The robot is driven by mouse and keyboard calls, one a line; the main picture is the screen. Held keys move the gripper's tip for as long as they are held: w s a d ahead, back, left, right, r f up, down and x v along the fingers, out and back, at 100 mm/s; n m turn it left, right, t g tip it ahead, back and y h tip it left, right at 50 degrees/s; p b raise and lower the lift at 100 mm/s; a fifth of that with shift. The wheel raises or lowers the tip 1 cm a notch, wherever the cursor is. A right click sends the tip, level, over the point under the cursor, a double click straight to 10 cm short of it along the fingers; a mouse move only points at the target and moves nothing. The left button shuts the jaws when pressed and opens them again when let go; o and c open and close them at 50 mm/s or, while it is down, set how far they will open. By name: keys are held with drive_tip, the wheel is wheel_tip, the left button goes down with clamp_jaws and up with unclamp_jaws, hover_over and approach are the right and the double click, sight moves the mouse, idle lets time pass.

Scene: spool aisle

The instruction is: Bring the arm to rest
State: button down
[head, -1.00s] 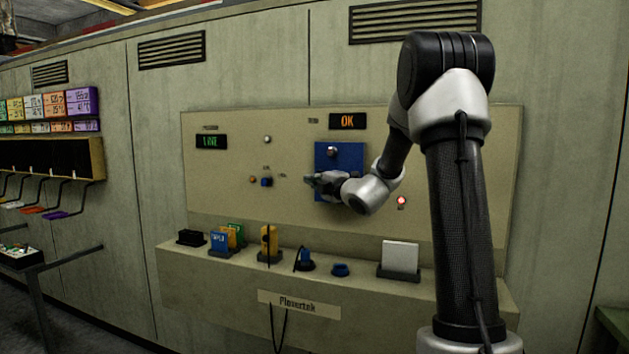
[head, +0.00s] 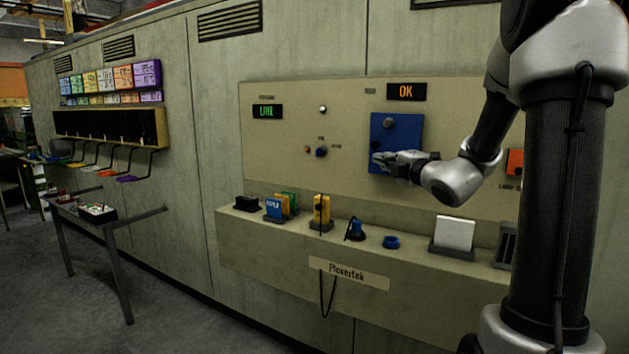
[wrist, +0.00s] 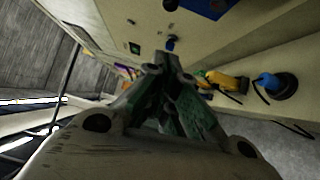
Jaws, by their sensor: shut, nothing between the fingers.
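My gripper (head: 382,161) is in front of the lower part of the blue square plate (head: 410,130) on the beige panel (head: 280,170). Its fingers point left and it holds nothing. In the wrist view my gripper (wrist: 165,65) shows with its fingertips together, and the panel fills the upper part of that view. My arm is bent at the elbow, with the forearm reaching left across the panel. I cannot tell how far the fingers are from the panel face.
Below the panel, a ledge (head: 300,245) carries blue and green cards, a yellow handheld device (head: 321,210), a blue-handled tool (head: 356,229), a blue ring (head: 391,242) and a white block (head: 455,234). A metal-legged table (head: 120,270) stands left. The floor between is clear.

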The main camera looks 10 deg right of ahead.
drive_tip(key=s+a+f+n+g+y, duration=0.25)
drive_tip(key=s+f+n+g, duration=0.35)
drive_tip(key=n, duration=0.5)
drive_tip(key=s+a+f+n+g+y, duration=0.1)
drive_tip(key=s+a+f+n+g, duration=0.2)
drive_tip(key=s+n, duration=0.6)
drive_tip(key=s+a+f+n+g+y, duration=0.1)
drive_tip(key=s+a+f+n+g, duration=0.3)
drive_tip(key=s+n, duration=0.55)
drive_tip(key=s+d+f+n+g+h, duration=0.25)
drive_tip(key=s+n, duration=0.35)
drive_tip(key=n, duration=0.7)
drive_tip(key=s+d+r+n+t+h, duration=0.1)
drive_tip(key=s+d+r+n+h, duration=0.2)
drive_tip(key=n, duration=0.6)
wheel_tip(320, 180, up, 4)
drive_tip(key=shift+s+d+f+t+h, duration=0.15)
drive_tip(key=shift+s+t+h, duration=0.2)
drive_tip(key=shift+s+h, duration=0.6)
